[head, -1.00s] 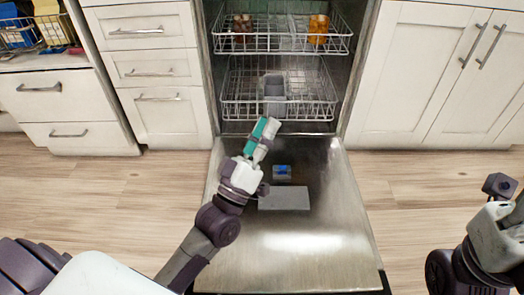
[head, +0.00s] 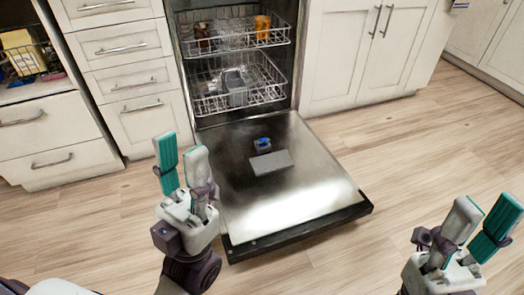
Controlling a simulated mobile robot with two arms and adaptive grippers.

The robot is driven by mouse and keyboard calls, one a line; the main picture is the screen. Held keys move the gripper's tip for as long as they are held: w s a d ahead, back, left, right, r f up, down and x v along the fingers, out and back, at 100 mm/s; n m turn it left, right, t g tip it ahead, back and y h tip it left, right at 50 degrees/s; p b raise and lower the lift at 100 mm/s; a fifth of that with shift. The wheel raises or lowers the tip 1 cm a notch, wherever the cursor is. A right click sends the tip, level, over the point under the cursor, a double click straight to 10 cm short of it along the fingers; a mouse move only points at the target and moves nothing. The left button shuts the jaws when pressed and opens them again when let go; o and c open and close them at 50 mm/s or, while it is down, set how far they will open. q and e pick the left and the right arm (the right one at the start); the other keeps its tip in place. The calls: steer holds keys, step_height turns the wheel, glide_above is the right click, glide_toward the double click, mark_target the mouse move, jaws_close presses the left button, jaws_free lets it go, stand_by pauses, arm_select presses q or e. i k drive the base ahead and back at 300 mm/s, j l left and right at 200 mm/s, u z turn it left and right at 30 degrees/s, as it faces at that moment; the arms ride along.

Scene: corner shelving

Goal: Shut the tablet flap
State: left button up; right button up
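The open dishwasher door (head: 300,198) lies folded down. On its inner face is a small tablet compartment (head: 262,144) with a blue tablet in it. The grey flap (head: 271,162) lies flat on the door just in front of the compartment, which is uncovered. My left gripper (head: 181,148) is left of the door, upright, with its teal and grey fingers apart and nothing between them. My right gripper (head: 487,204) is at the lower right, far from the door, with its fingers apart and empty.
The upper rack (head: 270,38) holds a brown and an orange item. The lower rack (head: 270,88) has a grey basket (head: 235,88). Drawers (head: 125,68) stand at left and cabinets (head: 365,50) at right. The wooden floor (head: 420,140) right of the door is clear.

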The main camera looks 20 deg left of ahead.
mark_target(263, 140)
steer(key=k+j+z, duration=0.2)
steer(key=j, duration=0.25)
steer(key=k+j+z, duration=0.1)
steer(key=j+z, duration=0.15)
steer(key=j, duration=0.2)
steer(key=k+j+z, duration=0.2)
steer(key=j, duration=0.15)
steer(key=i+j+z, duration=0.1)
steer(key=j+z, duration=0.2)
steer(key=j, duration=0.35)
steer(key=j+z, duration=0.35)
steer(key=j, duration=0.35)
steer(key=i+j+z, duration=0.2)
steer(key=i+j, duration=0.2)
steer(key=j, duration=0.2)
steer(key=i+j+z, duration=0.1)
steer(key=j, duration=0.25)
steer(key=i, duration=0.05)
